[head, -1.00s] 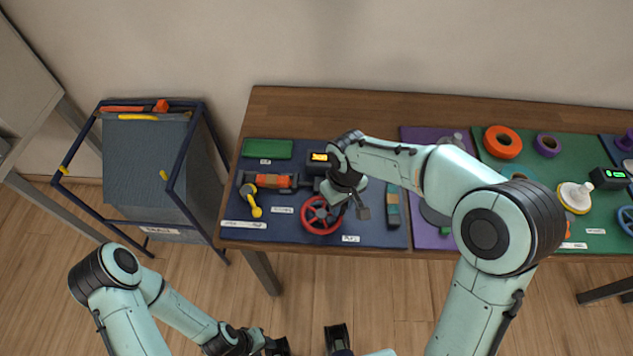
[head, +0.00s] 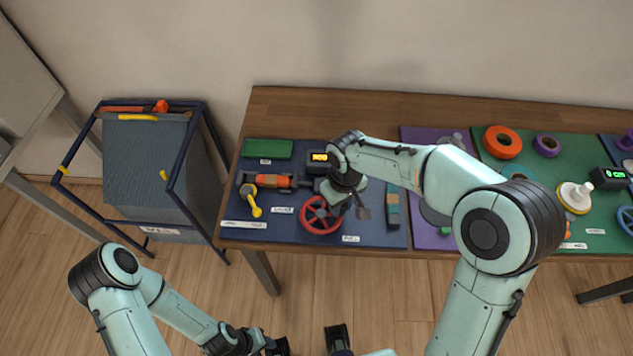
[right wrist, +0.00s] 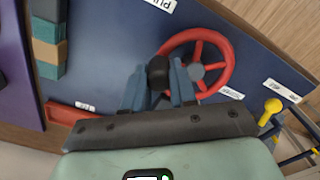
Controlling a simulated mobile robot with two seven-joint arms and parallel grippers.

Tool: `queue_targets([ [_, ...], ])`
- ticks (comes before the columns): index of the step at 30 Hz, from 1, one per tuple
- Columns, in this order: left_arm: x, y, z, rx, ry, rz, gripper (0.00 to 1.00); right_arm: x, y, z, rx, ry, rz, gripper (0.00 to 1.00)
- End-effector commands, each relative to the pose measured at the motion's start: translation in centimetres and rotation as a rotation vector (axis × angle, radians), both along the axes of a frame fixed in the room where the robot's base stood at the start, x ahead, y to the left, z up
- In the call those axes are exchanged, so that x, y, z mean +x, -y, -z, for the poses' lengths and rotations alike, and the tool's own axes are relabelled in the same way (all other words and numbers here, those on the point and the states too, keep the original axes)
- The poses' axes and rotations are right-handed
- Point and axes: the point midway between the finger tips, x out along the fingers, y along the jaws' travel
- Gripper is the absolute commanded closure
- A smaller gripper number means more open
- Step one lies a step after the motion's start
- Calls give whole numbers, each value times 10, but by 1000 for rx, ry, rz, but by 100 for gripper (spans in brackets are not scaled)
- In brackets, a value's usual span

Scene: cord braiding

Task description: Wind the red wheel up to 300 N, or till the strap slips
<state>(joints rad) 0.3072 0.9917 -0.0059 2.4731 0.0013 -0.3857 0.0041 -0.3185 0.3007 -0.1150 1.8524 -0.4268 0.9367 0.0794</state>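The red wheel (head: 304,222) lies near the front edge of the blue mat. It also shows in the right wrist view (right wrist: 230,62), with spokes, a grey hub and a black knob (right wrist: 158,70) at its rim. My right gripper (right wrist: 158,88) has one finger on each side of this knob and appears closed on it; the contact is partly hidden. In the head view my right gripper (head: 345,198) covers the wheel's upper right. A small orange-lit display (head: 319,157) stands behind the wheel; its digits are too small to read surely. My left gripper (head: 272,346) is low, cut by the bottom edge. I cannot make out the strap.
An orange-and-black cylinder (head: 266,181), a yellow-knobbed lever (head: 250,199) and a green block (head: 267,149) lie left of the wheel. A striped block (head: 392,211) lies right. A blue-framed rack (head: 208,160) stands left of the table. Purple and green mats lie further right.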

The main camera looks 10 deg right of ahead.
Motion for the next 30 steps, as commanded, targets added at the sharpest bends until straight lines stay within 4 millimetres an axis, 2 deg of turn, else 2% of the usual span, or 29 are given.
queue_targets([
  [1,0,0,0,0,0,0,57,0,0,0,-2,-2,0,61],
  [3,0,0,0,0,0,0,57,0,0,0,-1,-2,0,44],
  [14,0,0,-1,0,0,0,57,0,0,-5,0,1,0,44],
  [17,1,0,-3,0,1,0,57,1,0,-18,1,4,0,44],
  [27,6,0,-13,0,7,0,57,1,0,-94,2,6,0,44],
  [30,7,0,-16,-1,8,0,57,0,0,-112,1,3,0,44],
])
